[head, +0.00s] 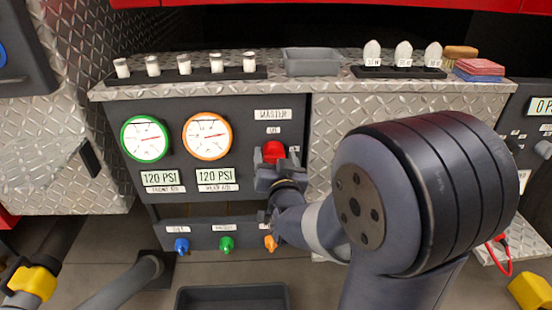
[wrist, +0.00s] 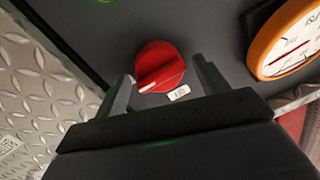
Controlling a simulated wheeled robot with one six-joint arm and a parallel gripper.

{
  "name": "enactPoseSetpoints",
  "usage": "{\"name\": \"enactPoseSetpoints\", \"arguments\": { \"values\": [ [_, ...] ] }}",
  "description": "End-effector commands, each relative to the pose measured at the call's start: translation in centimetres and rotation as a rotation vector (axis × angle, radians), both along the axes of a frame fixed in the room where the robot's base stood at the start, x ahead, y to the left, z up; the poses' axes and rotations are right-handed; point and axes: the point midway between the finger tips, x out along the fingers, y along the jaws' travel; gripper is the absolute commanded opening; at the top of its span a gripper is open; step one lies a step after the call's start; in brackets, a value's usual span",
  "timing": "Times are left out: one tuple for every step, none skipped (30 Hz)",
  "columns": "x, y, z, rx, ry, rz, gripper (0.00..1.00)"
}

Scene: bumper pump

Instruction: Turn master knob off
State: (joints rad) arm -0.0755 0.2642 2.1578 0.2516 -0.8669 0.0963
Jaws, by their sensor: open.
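The red master knob (head: 273,151) is on the dark panel under the MASTER label (head: 272,115). In the wrist view the round red knob (wrist: 159,66) has a raised grip bar with a white mark line, and a small white label (wrist: 179,93) sits beside it. My gripper (head: 271,163) is in front of the knob. In the wrist view its two fingers stand apart on either side of the knob (wrist: 162,85), with visible gaps to it. Whether the fingertips reach past the knob's face is hard to tell. In the head view my gripper hides the knob's lower part.
Two gauges, green-rimmed (head: 145,139) and orange-rimmed (head: 207,136), are left of the knob. Blue (head: 181,245), green (head: 227,244) and orange (head: 270,243) small knobs sit below. A grey bin (head: 311,61) and several bulbs stand on the ledge above.

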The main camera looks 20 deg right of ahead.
Motion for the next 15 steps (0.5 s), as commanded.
{"name": "enactPoseSetpoints", "arguments": {
  "values": [
    [-0.01, 0.00, 0.00, 0.000, 0.000, 0.000, 0.69],
    [-0.01, -0.01, 0.00, 0.000, 0.000, 0.000, 0.69],
    [-0.02, -0.01, 0.00, 0.000, 0.000, 0.000, 0.65],
    [-0.02, 0.00, 0.00, 0.000, 0.000, 0.000, 0.63],
    [-0.02, 0.00, 0.00, 0.000, 0.000, 0.000, 0.60],
    [-0.02, 0.00, 0.00, 0.000, 0.000, 0.000, 0.57],
    [-0.02, 0.00, 0.00, 0.000, 0.000, 0.000, 0.55],
    [-0.03, -0.01, 0.00, 0.000, 0.000, 0.000, 0.52],
    [-0.03, -0.01, 0.00, 0.000, 0.000, 0.000, 0.49],
    [-0.03, -0.02, -0.01, 0.000, 0.000, -0.001, 0.47],
    [-0.03, -0.03, -0.01, 0.000, 0.000, -0.001, 0.44],
    [-0.03, -0.03, -0.01, 0.000, 0.000, -0.001, 0.41],
    [-0.05, -0.04, -0.01, 0.000, 0.000, -0.001, 0.38],
    [-0.05, -0.05, -0.03, 0.000, 0.001, -0.002, 0.36],
    [-0.05, -0.06, -0.03, 0.000, 0.001, -0.002, 0.33]
  ]
}}
